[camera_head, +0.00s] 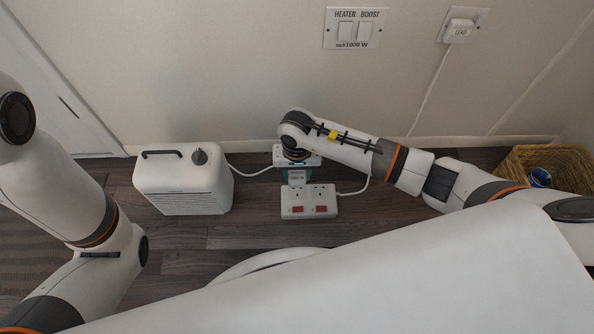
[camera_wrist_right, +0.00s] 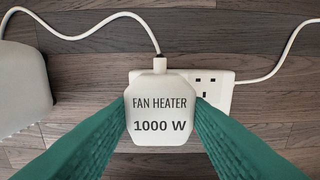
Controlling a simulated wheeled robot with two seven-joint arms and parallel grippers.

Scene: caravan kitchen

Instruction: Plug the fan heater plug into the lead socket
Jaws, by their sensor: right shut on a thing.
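The fan heater plug (camera_wrist_right: 160,108) is white, marked FAN HEATER 1000 W. My right gripper (camera_head: 297,177) is shut on it, with green fingers on its two sides in the right wrist view (camera_wrist_right: 160,125). The lead socket (camera_head: 309,201) is a white double block with red switches on the floor, just in front of the gripper. In the wrist view, the plug covers the left part of the lead socket (camera_wrist_right: 215,90), while another outlet shows at right. The plug's pins are hidden, and I cannot tell its height above the block. My left gripper is out of view.
The white fan heater (camera_head: 184,180) stands left of the gripper, its cord running to the plug. A thin white cord joins the lead socket to a wall plug marked LEAD (camera_head: 460,29). A wicker basket (camera_head: 550,165) stands at right. Wooden floor between heater and socket is free.

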